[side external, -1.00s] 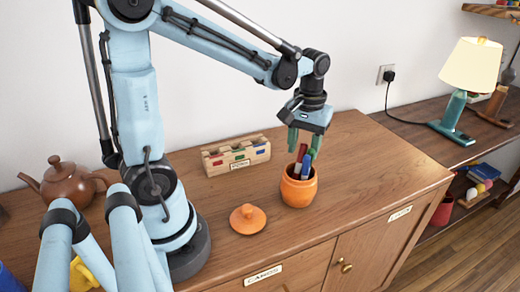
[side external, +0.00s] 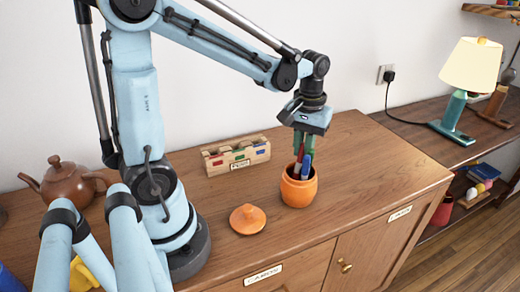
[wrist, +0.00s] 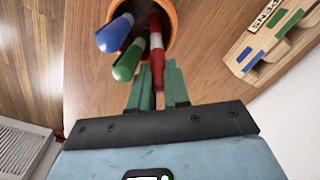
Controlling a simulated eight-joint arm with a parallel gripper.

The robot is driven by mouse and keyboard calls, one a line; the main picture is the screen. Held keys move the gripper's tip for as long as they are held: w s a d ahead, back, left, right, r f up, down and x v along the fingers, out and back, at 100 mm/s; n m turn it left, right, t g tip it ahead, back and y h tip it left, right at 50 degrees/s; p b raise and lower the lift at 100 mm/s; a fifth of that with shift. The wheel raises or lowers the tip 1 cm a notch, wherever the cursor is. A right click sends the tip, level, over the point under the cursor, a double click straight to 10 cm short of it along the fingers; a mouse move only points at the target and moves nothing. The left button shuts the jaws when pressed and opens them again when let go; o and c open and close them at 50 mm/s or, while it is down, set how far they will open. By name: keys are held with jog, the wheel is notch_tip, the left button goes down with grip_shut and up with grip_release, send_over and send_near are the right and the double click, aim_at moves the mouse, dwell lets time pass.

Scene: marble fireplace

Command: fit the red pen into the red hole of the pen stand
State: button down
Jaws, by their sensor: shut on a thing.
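The red pen (wrist: 156,45) stands in the orange pot (side external: 299,192) with its upper end sticking out. My gripper (wrist: 158,88) is above the pot, its green fingers shut on the red pen's upper end, seen between them in the wrist view. A blue pen (wrist: 115,34) and a green pen (wrist: 129,60) lean in the same pot. The pen stand (side external: 217,163) is a pale wooden block behind and left of the pot, with red, green and blue marks and a PENS label. It shows partly in the wrist view (wrist: 262,32). The pens' lower ends are hidden.
The orange lid (side external: 247,218) lies on the wooden cabinet top, left of the pot. A brown teapot (side external: 62,183) stands at the far left. The wood between pot and stand is clear. A lamp (side external: 470,70) stands on the shelf at right.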

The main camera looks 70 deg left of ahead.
notch_tip(320, 180, up, 17)
jog(key=s+a+f+n+t+y, duration=0.1)
jog(key=s+a+f+n+y, duration=0.2)
jog(key=s+a, duration=0.55)
jog(key=s+a+f+n+t+y, duration=0.1)
jog(key=s+a+f+n, duration=0.2)
jog(key=s+a+f, duration=0.35)
notch_tip(320, 180, down, 6)
jog(key=s, duration=0.2)
jog(key=shift+s+a, duration=0.25)
jog(key=shift+s, duration=0.1)
dwell(0.4)
jog(key=shift+f, duration=0.2)
jog(key=c, duration=1.1)
grip_release()
jog(key=shift+r, duration=0.1)
